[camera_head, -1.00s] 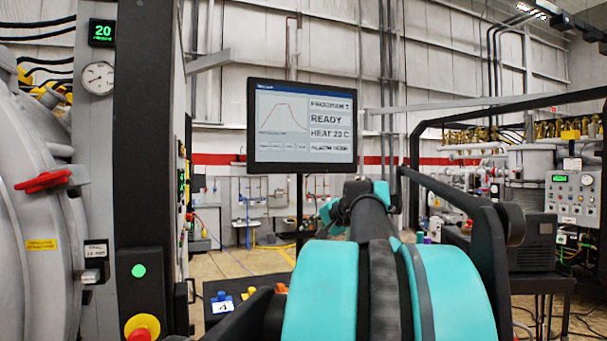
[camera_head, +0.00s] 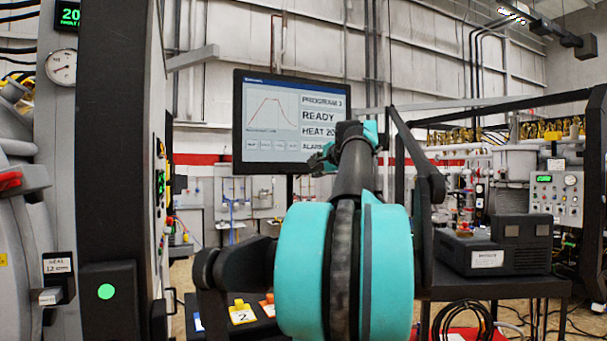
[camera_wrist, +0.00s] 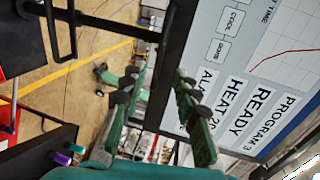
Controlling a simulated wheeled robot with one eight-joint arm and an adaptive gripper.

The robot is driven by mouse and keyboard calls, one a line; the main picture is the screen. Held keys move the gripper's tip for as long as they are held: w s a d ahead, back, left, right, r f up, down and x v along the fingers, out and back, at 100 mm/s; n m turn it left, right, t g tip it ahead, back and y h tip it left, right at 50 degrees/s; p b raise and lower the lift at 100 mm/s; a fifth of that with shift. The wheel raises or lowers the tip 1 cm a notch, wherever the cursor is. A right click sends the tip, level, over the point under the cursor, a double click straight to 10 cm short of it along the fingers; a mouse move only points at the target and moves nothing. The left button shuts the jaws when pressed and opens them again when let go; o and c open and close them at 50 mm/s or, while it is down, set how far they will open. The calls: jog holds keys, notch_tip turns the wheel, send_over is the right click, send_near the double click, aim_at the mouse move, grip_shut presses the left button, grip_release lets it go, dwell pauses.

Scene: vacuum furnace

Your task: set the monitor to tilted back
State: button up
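The monitor (camera_head: 272,145) has a black frame and a lit screen with a red curve and the words READY and HEAT. It stands on a post and looks about upright in the head view; its exact tilt is hard to tell. My arm covers its lower right corner. My gripper (camera_head: 318,160) is at the monitor's lower edge. In the wrist view my gripper (camera_wrist: 160,82) is open, with two green fingers apart and nothing held. The monitor (camera_wrist: 240,75) fills the right side there, and its dark lower frame runs behind the gap between the fingers. Contact cannot be told.
The furnace column (camera_head: 105,150) stands close on the left. A black box (camera_head: 492,245) sits on a table at the right. A small stand with yellow tag 2 (camera_head: 242,313) is below my arm. Pipework and a control panel (camera_head: 556,198) are at the back right.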

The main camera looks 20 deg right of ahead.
aim_at(304, 172)
jog(key=x, duration=0.9)
grip_shut()
